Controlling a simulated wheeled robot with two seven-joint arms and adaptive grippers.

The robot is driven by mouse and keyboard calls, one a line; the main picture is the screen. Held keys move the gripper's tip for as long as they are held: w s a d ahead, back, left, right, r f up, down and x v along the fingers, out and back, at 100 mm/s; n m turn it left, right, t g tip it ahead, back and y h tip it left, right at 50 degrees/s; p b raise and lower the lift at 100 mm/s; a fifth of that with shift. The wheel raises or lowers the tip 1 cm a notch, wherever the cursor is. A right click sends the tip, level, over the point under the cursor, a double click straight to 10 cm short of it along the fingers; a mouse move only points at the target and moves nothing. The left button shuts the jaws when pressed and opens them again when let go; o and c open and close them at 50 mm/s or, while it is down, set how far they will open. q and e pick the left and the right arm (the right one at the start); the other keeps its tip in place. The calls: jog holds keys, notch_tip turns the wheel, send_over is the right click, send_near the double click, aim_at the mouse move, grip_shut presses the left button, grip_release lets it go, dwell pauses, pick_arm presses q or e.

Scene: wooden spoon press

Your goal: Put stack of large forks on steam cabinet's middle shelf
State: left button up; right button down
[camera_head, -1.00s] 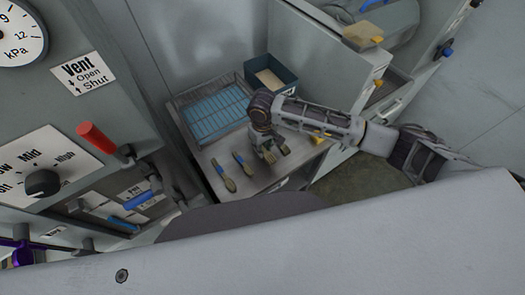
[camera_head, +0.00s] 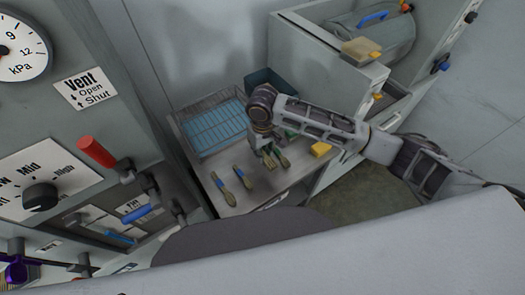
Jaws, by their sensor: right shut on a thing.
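My right gripper (camera_head: 270,148) points down over the metal work table, with its arm coming in from the right. Its fingers are shut on a wooden utensil stack (camera_head: 282,160), which I take to be the large forks; the gripper partly hides it. Two more wooden utensils with blue bands, one at the left (camera_head: 222,189) and one nearer the gripper (camera_head: 243,177), lie on the table. The steam cabinet seems to be the grey unit (camera_head: 120,60) at the left, with a pressure gauge and knob. Its middle shelf cannot be made out. My left gripper is not in view.
A wire tray with a blue bottom (camera_head: 215,127) sits at the back of the table. A dark bin (camera_head: 270,78) stands behind the gripper. A yellow block (camera_head: 320,149) lies to its right. A red handle (camera_head: 97,152) and blue handle (camera_head: 137,216) stick out at the left.

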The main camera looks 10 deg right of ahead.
dwell(0.3)
jog(key=w+d+m, duration=0.3)
jog(key=d+m, duration=0.1)
jog(key=d, duration=0.8)
jog(key=shift+d+r, duration=0.2)
dwell(0.7)
jog(key=shift+w, duration=0.15)
dwell(1.0)
